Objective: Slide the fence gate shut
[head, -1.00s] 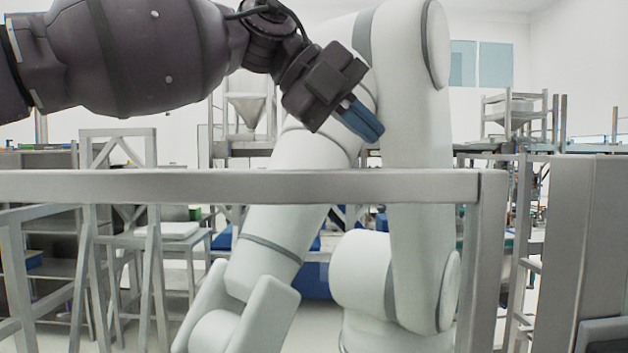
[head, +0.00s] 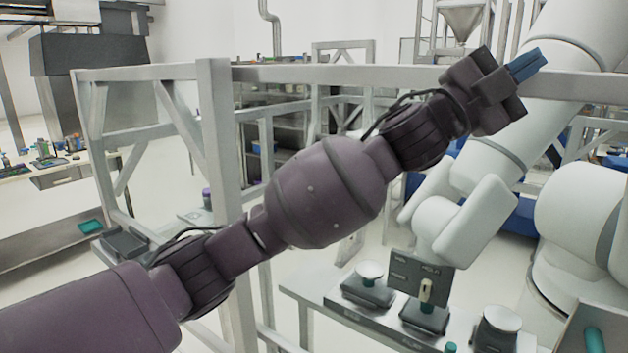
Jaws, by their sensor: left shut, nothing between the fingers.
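A grey metal fence runs across the head view, with a long top rail (head: 300,74) and a thick upright post (head: 218,180) left of the middle. Which part is the sliding gate I cannot tell. My left arm reaches in from the lower left and passes in front of the post. My left gripper (head: 527,64) is at the upper right, with its blue fingers shut and empty. It overlaps the top rail in the picture; whether it touches the rail I cannot tell. My right gripper is out of view.
A large white robot arm (head: 505,130) stands at the right, behind the rail. A bench with small devices and a dark panel (head: 420,272) lies below. Work tables (head: 50,180) stand at the far left. Pale floor shows between them.

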